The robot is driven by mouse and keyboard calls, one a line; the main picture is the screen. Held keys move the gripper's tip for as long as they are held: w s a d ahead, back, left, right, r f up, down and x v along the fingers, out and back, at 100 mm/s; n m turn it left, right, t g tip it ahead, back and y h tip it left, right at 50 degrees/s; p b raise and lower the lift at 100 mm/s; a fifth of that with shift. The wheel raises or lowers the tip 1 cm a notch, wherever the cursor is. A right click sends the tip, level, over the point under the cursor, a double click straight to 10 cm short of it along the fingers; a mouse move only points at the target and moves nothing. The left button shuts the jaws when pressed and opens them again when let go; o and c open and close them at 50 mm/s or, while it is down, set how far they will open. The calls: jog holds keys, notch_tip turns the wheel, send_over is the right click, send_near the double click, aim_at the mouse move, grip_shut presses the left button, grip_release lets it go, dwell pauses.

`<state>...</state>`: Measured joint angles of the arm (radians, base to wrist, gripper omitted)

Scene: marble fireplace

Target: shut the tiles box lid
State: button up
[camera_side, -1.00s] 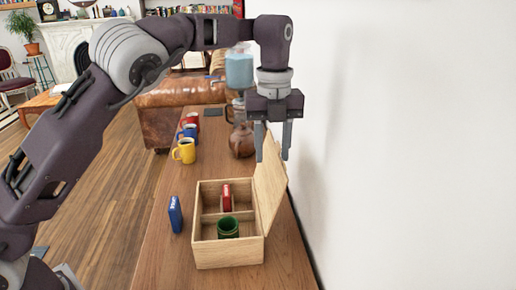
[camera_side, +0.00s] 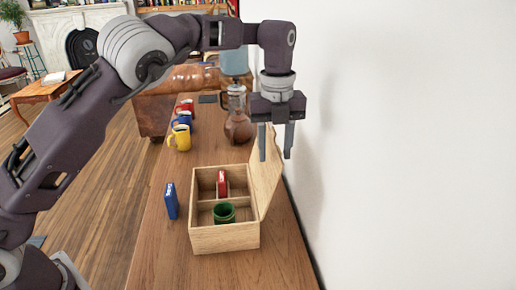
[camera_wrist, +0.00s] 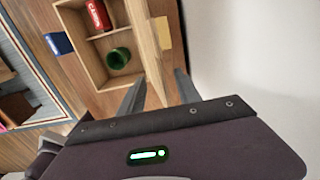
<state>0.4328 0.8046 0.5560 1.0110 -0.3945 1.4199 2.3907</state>
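The tiles box is a light wooden box (camera_side: 226,238) with inner dividers, standing on the wooden table. Its lid (camera_side: 265,172) stands open, roughly upright, on the right side near the wall. In the wrist view, the box (camera_wrist: 92,70) is at upper left and the lid (camera_wrist: 157,60) runs edge-on down the middle. My gripper (camera_side: 275,155) is open and empty, pointing down at the top of the lid. In the wrist view, the lid's edge shows between its fingers (camera_wrist: 158,92); whether they touch it I cannot tell.
A green cup (camera_side: 224,213) and a red box (camera_side: 222,183) sit inside the box. A blue box (camera_side: 171,201) stands left of it. Several mugs (camera_side: 180,138) and a carafe (camera_side: 238,125) stand behind. A yellow item (camera_wrist: 163,32) shows behind the lid. The white wall (camera_side: 420,140) is close on the right.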

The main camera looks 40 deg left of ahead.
jog(key=shift+s+a, duration=2.85)
notch_tip(320, 180, up, 9)
dwell(0.8)
jog(key=s+a+r+n+t+h, duration=0.1)
jog(key=s+a+r+n, duration=0.15)
jog(key=s+n, duration=0.35)
jog(key=s+a+r+n+t, duration=0.1)
jog(key=s+r+n, duration=0.2)
jog(key=s+n, duration=0.35)
jog(key=s+f+n+t, duration=0.1)
jog(key=s+f+n, duration=0.2)
jog(key=s+n, duration=0.4)
jog(key=s+f+n+t+y, duration=0.1)
jog(key=s+f+n+t, duration=0.1)
jog(key=s+f+n, duration=0.2)
jog(key=s+n, duration=0.3)
jog(key=s, duration=0.1)
jog(key=shift+s+a+f+t, duration=0.25)
jog(key=shift+s+t, duration=0.05)
jog(key=shift+s, duration=0.1)
